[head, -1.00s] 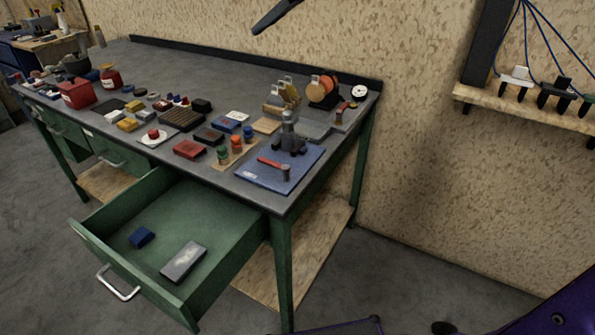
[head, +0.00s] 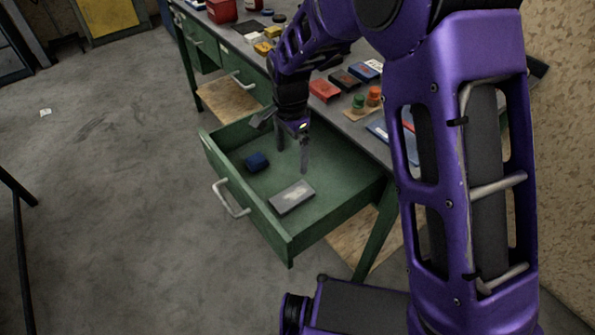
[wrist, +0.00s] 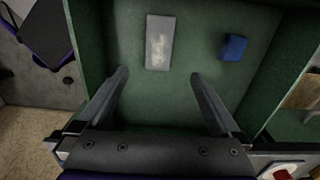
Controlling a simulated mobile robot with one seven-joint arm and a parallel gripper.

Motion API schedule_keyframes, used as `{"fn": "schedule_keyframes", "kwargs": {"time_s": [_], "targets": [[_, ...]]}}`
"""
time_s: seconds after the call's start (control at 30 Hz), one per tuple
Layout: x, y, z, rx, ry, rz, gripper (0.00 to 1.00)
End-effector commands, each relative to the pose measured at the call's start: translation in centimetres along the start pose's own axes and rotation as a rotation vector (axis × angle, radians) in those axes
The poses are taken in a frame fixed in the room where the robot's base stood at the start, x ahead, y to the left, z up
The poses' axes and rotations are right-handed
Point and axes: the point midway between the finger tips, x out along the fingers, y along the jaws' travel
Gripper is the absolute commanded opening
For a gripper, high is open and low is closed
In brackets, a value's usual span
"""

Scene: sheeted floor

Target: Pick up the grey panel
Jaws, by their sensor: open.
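The grey panel (head: 292,197) is a flat grey block with a pale worn top. It lies on the floor of the open green drawer (head: 335,198), toward the drawer's front right in the head view. In the wrist view the panel (wrist: 160,42) lies ahead of the fingertips, near the top of the picture. My gripper (head: 292,158) is over the back part of the drawer, pointing down, apart from the panel. In the wrist view its two fingers (wrist: 160,80) are spread wide with nothing between them.
A small blue block (head: 257,162) lies in the drawer left of the panel; it also shows in the wrist view (wrist: 233,47). The drawer walls surround both. The workbench above holds several items, including a red block (head: 324,91). Open floor lies to the left.

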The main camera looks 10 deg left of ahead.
Motion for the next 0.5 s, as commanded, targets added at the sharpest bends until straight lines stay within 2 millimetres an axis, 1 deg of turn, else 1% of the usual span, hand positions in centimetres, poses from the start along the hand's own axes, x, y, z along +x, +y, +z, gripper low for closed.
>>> {"fn": "schedule_keyframes", "kwargs": {"time_s": [0.03, 0.1, 0.3, 0.4, 0.5], "targets": [[1.2, 0.0, 0.1, -0.001, -0.001, 0.001, 1.0], [2.8, 0.0, 0.1, -0.001, -0.001, 0.001, 1.0], [7.1, -0.1, 0.1, -0.002, -0.001, 0.0, 1.0], [8.7, -0.1, 0.1, -0.002, 0.0, -0.002, 1.0], [9.8, -0.1, 0.0, -0.001, 0.0, -0.004, 1.0]]}}
